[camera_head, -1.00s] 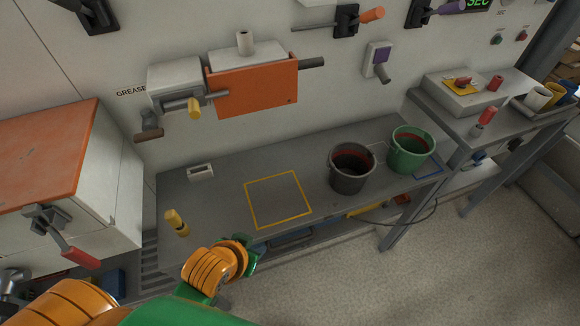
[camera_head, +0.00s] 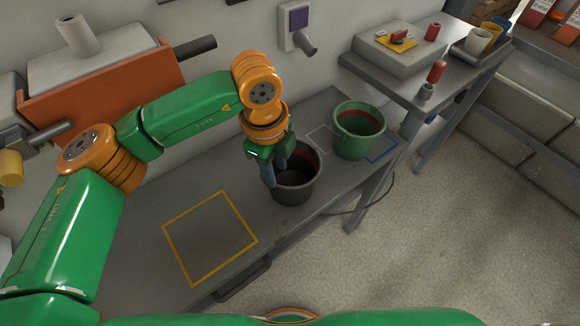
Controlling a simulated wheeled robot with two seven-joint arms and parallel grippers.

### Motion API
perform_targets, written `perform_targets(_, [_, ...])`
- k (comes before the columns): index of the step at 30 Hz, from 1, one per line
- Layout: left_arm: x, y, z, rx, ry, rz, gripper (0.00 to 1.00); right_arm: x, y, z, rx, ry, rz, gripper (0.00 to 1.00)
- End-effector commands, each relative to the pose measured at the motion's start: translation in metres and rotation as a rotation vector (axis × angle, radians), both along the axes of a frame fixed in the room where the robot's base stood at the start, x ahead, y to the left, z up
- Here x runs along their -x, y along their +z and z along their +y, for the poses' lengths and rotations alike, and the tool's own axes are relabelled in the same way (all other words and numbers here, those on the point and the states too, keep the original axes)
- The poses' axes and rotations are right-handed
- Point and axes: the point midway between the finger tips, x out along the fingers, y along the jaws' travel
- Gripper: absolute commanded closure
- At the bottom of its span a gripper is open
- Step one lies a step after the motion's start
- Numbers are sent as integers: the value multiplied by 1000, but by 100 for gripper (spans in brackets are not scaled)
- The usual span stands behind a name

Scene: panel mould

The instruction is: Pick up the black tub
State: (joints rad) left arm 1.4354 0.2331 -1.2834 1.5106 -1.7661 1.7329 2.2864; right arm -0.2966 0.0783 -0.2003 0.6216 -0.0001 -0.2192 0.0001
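The black tub (camera_head: 297,190) stands upright on the grey bench, left of the green tub (camera_head: 360,142). Its inside is dark with a reddish band below the rim. My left gripper (camera_head: 274,175) comes down from above at the tub's left rim. Its two dark fingers look apart, one near the outside of the wall and one over the opening. The gripper hides part of the left rim, and I cannot tell whether it touches the tub. My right gripper is not in view.
A yellow outlined square (camera_head: 210,238) on the bench is empty. A blue outline (camera_head: 382,150) lies by the green tub. An orange-fronted box (camera_head: 105,85) and a purple-faced wall switch (camera_head: 299,20) are on the wall. A higher side table (camera_head: 400,75) stands at right.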

Motion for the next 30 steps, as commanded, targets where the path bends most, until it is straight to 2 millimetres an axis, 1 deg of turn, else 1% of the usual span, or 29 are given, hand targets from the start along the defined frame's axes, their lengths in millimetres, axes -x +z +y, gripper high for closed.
perform_targets(1, [-2,-18,5,-24,17,-7,62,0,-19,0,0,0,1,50])
perform_targets(2, [-2,-20,5,-25,19,-7,62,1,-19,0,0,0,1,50])
perform_targets(5, [-2,-27,6,-30,22,-6,62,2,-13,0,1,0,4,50])
perform_targets(7, [-2,-35,4,-29,20,-4,62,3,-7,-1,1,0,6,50])
perform_targets(11, [0,-60,0,-28,18,-2,62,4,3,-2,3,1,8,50])
perform_targets(13, [-1,-75,-1,-27,19,-2,62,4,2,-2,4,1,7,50])
perform_targets(16, [-2,-84,-2,-25,17,-6,62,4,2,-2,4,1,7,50])
perform_targets(21, [-2,-85,-2,-24,15,-6,62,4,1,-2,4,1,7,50])
perform_targets(22, [-2,-85,-2,-24,15,-6,64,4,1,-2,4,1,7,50])
perform_targets(23, [-2,-85,-2,-24,15,-6,72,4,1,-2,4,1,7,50])
perform_targets(24, [-2,-85,-2,-23,15,-6,83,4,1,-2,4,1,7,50])
perform_targets(26, [-2,-85,-2,-23,15,-6,99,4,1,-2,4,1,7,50])
perform_targets(30, [-2,-85,-2,-23,15,-6,100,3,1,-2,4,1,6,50])
